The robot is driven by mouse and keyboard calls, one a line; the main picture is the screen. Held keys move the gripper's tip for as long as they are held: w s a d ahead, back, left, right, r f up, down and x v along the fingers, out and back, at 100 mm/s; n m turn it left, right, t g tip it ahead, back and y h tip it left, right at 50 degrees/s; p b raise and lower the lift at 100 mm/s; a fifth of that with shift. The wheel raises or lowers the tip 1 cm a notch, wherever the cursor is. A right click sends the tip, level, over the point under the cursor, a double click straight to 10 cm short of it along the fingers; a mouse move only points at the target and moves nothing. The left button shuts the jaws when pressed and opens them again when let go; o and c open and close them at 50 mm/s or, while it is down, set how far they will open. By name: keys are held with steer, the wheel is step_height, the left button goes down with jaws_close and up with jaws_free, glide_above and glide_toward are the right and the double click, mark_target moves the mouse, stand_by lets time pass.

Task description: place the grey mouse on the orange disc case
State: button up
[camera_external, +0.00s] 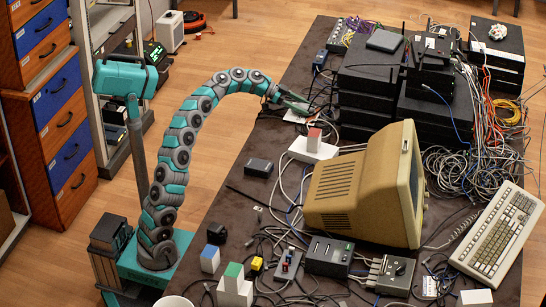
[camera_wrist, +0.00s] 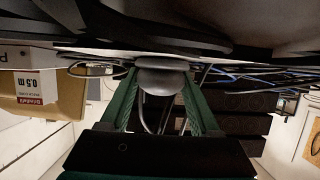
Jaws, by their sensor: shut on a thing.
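My gripper (camera_external: 292,103) is over the table, beside the left side of the black equipment stacks. In the wrist view its two green fingers (camera_wrist: 160,80) are shut on a smooth, rounded grey thing, which looks like the grey mouse (camera_wrist: 160,77). The mouse is too small and covered to make out in the outside view. A flat pale thing with an orange tint (camera_external: 298,115) lies just under the gripper; I cannot tell for certain whether it is the orange disc case. The gap between mouse and table cannot be judged.
Black equipment stacks (camera_external: 370,75) stand right of my gripper. A beige monitor (camera_external: 345,195) and a white block with a red top (camera_external: 313,145) stand nearer the camera. Loose cables (camera_external: 465,165) spread across the table. A labelled tan packet (camera_wrist: 40,98) shows in the wrist view.

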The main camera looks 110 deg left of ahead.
steer(key=o, duration=0.9)
steer(key=shift+f, duration=0.95)
steer(key=o, duration=0.5)
steer(key=shift+d+f, duration=0.1)
steer(key=shift+f, duration=0.3)
steer(key=shift+r+p, duration=0.65)
steer(key=shift+p, duration=0.4)
steer(key=v, duration=0.4)
steer(key=r+v, duration=0.1)
steer(key=v, duration=0.7)
steer(key=shift+r, duration=0.25)
